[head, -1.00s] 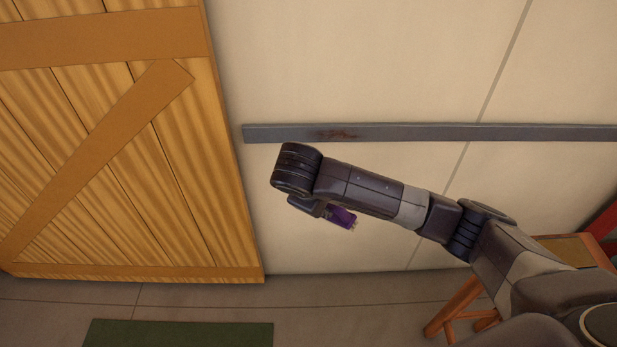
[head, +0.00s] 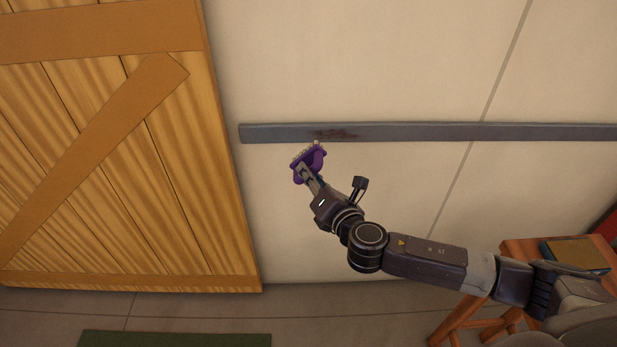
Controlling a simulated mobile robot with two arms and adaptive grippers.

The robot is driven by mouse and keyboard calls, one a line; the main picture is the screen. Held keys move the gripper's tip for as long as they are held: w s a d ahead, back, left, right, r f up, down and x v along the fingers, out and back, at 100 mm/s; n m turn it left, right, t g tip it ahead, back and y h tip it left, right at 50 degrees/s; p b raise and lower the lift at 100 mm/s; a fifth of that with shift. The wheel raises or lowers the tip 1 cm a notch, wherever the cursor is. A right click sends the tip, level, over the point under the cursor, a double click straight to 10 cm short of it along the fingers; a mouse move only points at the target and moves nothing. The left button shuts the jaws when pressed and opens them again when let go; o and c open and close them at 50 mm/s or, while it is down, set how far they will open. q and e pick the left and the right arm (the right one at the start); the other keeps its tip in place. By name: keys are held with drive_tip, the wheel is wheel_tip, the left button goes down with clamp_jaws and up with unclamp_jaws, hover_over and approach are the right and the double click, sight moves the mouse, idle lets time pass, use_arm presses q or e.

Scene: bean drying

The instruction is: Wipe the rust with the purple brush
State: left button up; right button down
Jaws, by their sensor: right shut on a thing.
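The rust (head: 334,134) is a dark brown patch on the grey metal rail (head: 480,132) that runs along the wall. My right gripper (head: 308,173) is shut on the purple brush (head: 311,160). The brush is just below and left of the rust, with its bristles facing up and left. In this view a small gap shows between brush and rail; I cannot tell the depth between them. The gripper's fingers partly cover the brush. My left gripper is not in view.
A wooden door (head: 110,170) with planks and a diagonal brace fills the left. A wooden stool (head: 520,250) stands at the lower right, with something flat on top (head: 575,252). A green mat (head: 175,339) lies on the floor. The wall around the rail is clear.

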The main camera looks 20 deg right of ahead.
sight(310, 160)
drive_tip(key=shift+w+y, duration=0.2)
drive_tip(key=shift+y, duration=0.1)
drive_tip(key=shift+w+d, duration=0.15)
drive_tip(key=shift+w, duration=0.15)
drive_tip(key=w, duration=0.1)
drive_tip(key=w+d+b, duration=0.1)
drive_tip(key=w, duration=0.1)
drive_tip(key=shift+w, duration=0.2)
drive_tip(key=shift+w+d+b, duration=0.15)
drive_tip(key=shift+w+b, duration=0.3)
drive_tip(key=shift+w, duration=0.25)
drive_tip(key=shift+w+d, duration=0.25)
drive_tip(key=shift+w, duration=0.55)
drive_tip(key=shift+d, duration=0.1)
